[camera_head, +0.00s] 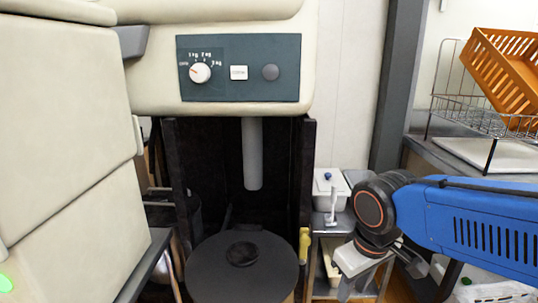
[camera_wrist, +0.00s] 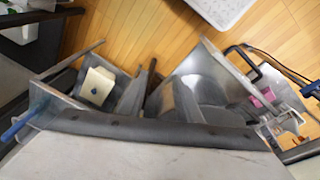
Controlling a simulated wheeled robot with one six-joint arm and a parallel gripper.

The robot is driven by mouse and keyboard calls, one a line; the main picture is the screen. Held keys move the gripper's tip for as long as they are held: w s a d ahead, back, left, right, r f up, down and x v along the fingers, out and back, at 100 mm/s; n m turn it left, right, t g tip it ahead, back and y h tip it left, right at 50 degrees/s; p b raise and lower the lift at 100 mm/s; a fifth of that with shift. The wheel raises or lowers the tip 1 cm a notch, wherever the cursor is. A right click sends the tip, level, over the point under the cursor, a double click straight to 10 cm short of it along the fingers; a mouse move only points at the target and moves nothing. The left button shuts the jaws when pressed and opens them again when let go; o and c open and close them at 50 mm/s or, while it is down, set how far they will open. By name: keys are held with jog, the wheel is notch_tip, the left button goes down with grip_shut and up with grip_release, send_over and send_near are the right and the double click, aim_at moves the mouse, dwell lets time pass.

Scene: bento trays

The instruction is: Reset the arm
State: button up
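My blue arm (camera_head: 465,225) reaches in from the right edge of the head view and bends down at a dark round joint with an orange ring. My gripper (camera_head: 347,282) hangs below that joint, low in the picture and in front of the small metal stand. Its fingertips are small and partly cut off, so I cannot tell if it is open or shut. I see nothing clearly held in it. The wrist view looks down on a cluttered area, and I cannot make out the fingers there for sure.
A cream machine with a dial panel (camera_head: 290,85) stands left and centre, above a black round lid (camera_head: 255,275). A white lidded container (camera_head: 330,182) stands close to my arm. An orange basket (camera_head: 500,75) sits on a wire rack. Wooden floor (camera_wrist: 135,30) shows in the wrist view.

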jog(key=s+d+m+t, duration=0.2)
jog(key=s+d+m, duration=0.3)
jog(key=d, duration=0.6)
jog(key=shift+f+t, duration=0.35)
jog(key=shift+t, duration=0.05)
jog(key=shift+c, duration=0.3)
dwell(1.3)
